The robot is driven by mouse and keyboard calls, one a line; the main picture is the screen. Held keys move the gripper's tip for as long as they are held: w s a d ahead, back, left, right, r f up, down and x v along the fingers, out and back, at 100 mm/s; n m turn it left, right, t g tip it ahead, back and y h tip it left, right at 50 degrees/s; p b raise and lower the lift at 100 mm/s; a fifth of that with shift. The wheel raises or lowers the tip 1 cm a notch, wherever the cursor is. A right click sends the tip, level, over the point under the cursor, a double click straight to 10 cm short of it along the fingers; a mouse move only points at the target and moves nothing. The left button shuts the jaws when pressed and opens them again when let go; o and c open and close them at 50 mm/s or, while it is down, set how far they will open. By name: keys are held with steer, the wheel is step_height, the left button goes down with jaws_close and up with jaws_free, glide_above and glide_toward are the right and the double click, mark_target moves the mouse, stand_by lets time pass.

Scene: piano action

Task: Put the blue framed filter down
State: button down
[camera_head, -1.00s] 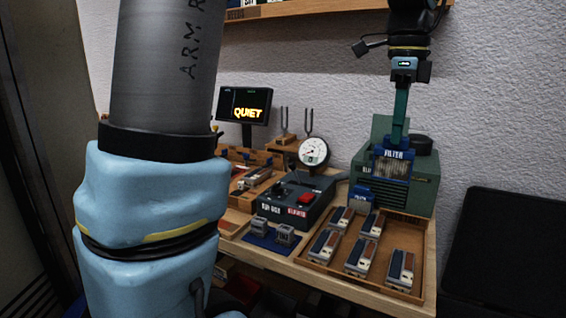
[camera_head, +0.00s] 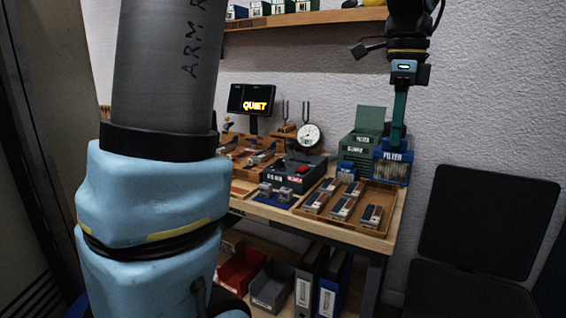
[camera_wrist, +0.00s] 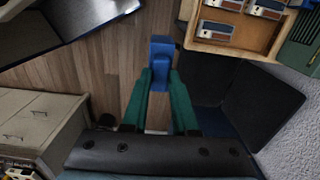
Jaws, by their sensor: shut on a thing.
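The blue framed filter (camera_head: 392,168) has a pale pleated face and a white FILTER label on its top bar. My gripper (camera_head: 398,140) is shut on its top and holds it upright. In the head view it appears in front of the wall, at the right end of the bench. In the wrist view my gripper (camera_wrist: 158,85) has its green fingers closed on the blue top (camera_wrist: 161,48) of the filter, with floor below. The green machine (camera_head: 358,148) stands open on the bench, left of the filter.
A wooden tray (camera_head: 385,236) with several small blocks lies at the bench's right front. A dark box with a red button (camera_head: 302,169) and a round gauge (camera_head: 308,136) stand left of it. A shelf (camera_head: 300,19) runs above. A black folding chair (camera_head: 488,215) stands at right.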

steer(key=w+a+f+n, duration=0.4)
steer(key=a+f+n, duration=0.3)
steer(key=a+f, duration=0.3)
steer(key=w+a+f+n, duration=0.4)
steer(key=a+f+n, duration=0.4)
steer(key=a+f, duration=0.2)
steer(key=w+a+f+n, duration=0.4)
steer(key=a+f+n, duration=0.4)
steer(key=a+f, duration=0.3)
step_height(320, 180, down, 2)
steer(key=shift+w+f, duration=0.1)
steer(key=shift+w, duration=0.05)
step_height(320, 180, down, 10)
steer(key=s, duration=0.2)
steer(key=shift+s+p, duration=0.15)
steer(key=shift+p, duration=0.15)
